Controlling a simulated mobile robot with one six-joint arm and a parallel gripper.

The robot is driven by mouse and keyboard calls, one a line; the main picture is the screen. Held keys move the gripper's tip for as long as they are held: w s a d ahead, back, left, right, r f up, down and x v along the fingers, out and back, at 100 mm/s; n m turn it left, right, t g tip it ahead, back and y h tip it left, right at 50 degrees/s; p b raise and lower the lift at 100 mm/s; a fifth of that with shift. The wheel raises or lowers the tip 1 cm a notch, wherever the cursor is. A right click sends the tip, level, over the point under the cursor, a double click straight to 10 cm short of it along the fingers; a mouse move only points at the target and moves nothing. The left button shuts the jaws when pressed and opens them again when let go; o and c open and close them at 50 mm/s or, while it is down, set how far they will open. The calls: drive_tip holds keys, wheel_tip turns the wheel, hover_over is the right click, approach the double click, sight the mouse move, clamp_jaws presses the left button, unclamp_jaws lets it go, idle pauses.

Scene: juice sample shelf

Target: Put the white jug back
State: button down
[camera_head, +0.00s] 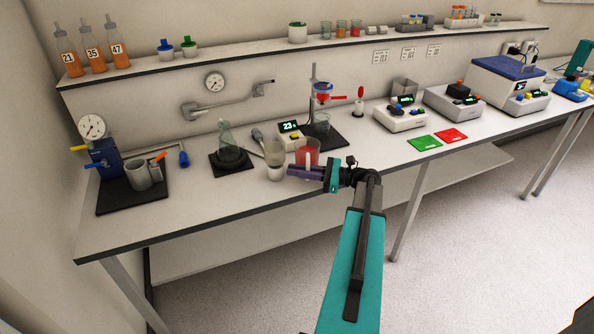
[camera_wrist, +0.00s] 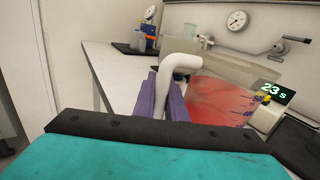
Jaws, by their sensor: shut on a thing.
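The white jug (camera_head: 307,148) has a white handle (camera_wrist: 181,66) and a clear body (camera_wrist: 215,98) holding red liquid, with dark scale marks. It appears upright at the front of the bench, beside the 23 s display. My gripper (camera_head: 300,172) comes in from the front right. Its purple fingers (camera_wrist: 163,100) are shut on the white handle, with the body to the right in the wrist view. I cannot tell whether the jug's base touches the bench.
A clear beaker with pale contents (camera_head: 275,160) stands close left of my fingers. Behind are the 23 s display unit (camera_head: 290,132) and a stand with a red clamp (camera_head: 322,92). A flask (camera_head: 227,145) stands farther left. The bench front (camera_head: 220,205) is clear at left.

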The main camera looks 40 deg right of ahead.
drive_tip(key=c, duration=1.8)
unclamp_jaws()
drive_tip(key=b+v, duration=0.3)
drive_tip(key=v, duration=0.9)
drive_tip(key=shift+b, duration=0.35)
